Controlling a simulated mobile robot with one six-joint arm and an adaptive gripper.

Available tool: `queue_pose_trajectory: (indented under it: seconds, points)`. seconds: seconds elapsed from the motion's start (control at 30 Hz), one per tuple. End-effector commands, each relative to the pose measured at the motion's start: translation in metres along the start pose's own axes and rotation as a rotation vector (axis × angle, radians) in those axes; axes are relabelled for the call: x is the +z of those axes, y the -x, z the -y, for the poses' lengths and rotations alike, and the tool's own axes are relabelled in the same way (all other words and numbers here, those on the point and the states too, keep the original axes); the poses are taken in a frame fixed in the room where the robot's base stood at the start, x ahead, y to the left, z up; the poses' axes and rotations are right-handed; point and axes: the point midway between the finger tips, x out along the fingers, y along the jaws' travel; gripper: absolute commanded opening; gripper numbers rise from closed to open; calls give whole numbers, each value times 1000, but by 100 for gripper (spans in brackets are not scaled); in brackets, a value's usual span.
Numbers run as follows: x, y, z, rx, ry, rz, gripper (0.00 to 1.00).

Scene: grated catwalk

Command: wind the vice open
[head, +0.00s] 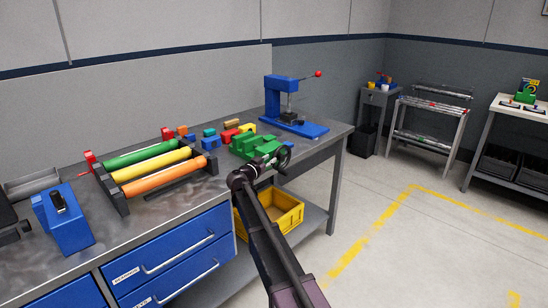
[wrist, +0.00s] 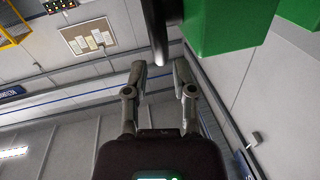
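The green vice (head: 252,146) sits near the front edge of the bench, and part of its green body (wrist: 232,22) fills the upper right of the wrist view. A dark round handwheel (head: 284,157) is on its right-hand side. In the wrist view a dark curved part, which looks like the wheel's rim (wrist: 156,30), comes down from the top edge. My gripper (head: 270,163) is at the vice's front, close to the wheel. Its two fingers (wrist: 160,74) are apart, with the rim's lower end at the gap between the tips. I cannot tell whether they touch it.
A blue press (head: 298,127) with a red-tipped lever stands behind the vice. Small coloured blocks (head: 210,142) lie to its left, beside a rack of coloured rollers (head: 150,170). A yellow crate (head: 283,215) is on the lower shelf. The floor to the right is clear.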

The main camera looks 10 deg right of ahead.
Motion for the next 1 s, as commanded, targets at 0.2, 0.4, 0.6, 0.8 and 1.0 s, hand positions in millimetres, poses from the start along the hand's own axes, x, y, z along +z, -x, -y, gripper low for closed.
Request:
queue_pose_trajectory:
  seconds: [0.2,0.4,0.6,0.8,1.0]
  points:
    - [0,-28,1,1,0,0,34]
    - [0,-38,0,0,0,0,34]
    - [0,-40,-1,0,0,0,34]
    - [0,-40,-1,1,0,0,16]
    - [0,-35,4,-2,0,0,0]
